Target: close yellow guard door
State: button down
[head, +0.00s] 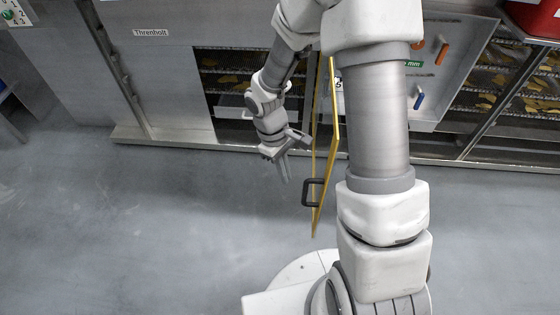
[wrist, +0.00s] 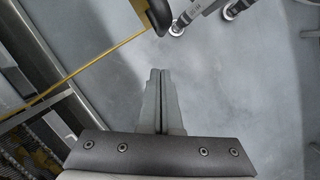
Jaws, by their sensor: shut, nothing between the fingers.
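The yellow guard door (head: 333,140) stands swung open, jutting out from the machine front toward my base. Its yellow frame edge (wrist: 85,68) also crosses the upper left of the wrist view. A dark handle (head: 307,193) is on the door near its free end; part of it shows at the top of the wrist view (wrist: 157,14). My gripper (head: 285,178) is just left of the door in the head view, pointing down, with its fingers (wrist: 160,72) shut and empty. It appears apart from the door and handle. My arm partly hides the door's right side.
The machine opening (head: 232,70) behind my gripper shows racks with chips. A second section with chips (head: 500,90) is at the right. A panel with orange and blue handles (head: 440,75) lies behind my arm. The grey floor (head: 160,220) at the left is clear.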

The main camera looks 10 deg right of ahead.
jog(key=shift+s+d+r, duration=0.2)
jog(key=shift+s+d, duration=0.9)
jog(key=shift+s, duration=0.25)
